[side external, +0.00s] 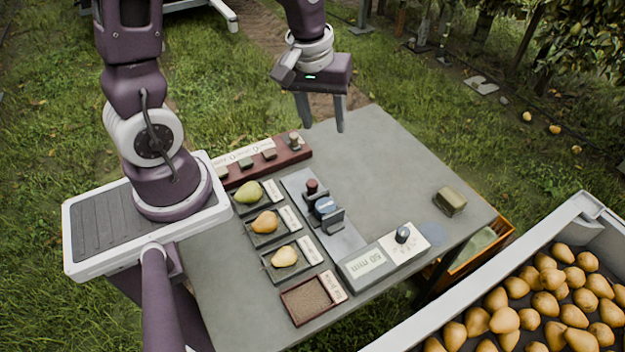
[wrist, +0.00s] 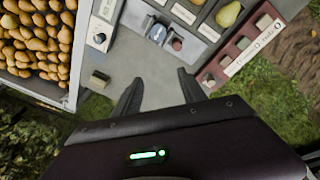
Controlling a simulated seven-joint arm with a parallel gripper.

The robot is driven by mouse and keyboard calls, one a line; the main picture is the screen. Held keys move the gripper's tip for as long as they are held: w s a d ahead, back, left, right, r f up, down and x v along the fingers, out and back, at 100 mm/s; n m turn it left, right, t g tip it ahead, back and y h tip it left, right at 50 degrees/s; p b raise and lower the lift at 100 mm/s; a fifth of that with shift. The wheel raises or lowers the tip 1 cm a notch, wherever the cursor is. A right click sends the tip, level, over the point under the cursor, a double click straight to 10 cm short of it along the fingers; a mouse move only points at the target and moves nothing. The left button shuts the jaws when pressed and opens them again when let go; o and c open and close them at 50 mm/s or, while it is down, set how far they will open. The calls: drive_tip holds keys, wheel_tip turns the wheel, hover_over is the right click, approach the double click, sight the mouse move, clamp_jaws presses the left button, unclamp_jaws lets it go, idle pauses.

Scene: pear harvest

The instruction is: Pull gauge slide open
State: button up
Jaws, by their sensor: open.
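The gauge (side external: 325,211) lies on the grey table as a flat metal plate with a dark red knob (side external: 311,186), a blue block and an upright grey jaw close together. A display reading "50 mm" (side external: 366,262) sits at its near end. The gauge also shows at the top of the wrist view (wrist: 161,34), with the red knob (wrist: 177,44). My gripper (side external: 322,128) is open and empty, held above the far edge of the table, apart from the gauge. Its two fingers show in the wrist view (wrist: 160,90) with bare table between them.
Several pears lie in small trays (side external: 246,227) left of the gauge. A dark red rack (side external: 293,158) holds small blocks at the back. A dial (side external: 402,235) and an olive block (side external: 449,201) are at right. A pear-filled bin (side external: 585,208) stands front right. The table's back right is clear.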

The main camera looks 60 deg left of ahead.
sight(312, 182)
drive_tip(key=a+f+n, duration=0.1)
drive_tip(key=f, duration=0.3)
drive_tip(key=a+f+n+g, duration=0.1)
drive_tip(key=f+n, duration=0.1)
drive_tip(key=f, duration=0.3)
drive_tip(key=a+f+n+g, duration=0.1)
drive_tip(key=f, duration=0.4)
drive_tip(key=shift+s+a+n, duration=0.15)
drive_tip(key=shift+a+n, duration=0.15)
drive_tip(key=shift+a, duration=0.05)
wheel_tip(312, 182, down, 7)
drive_tip(key=shift+f, duration=0.1)
clamp_jaws()
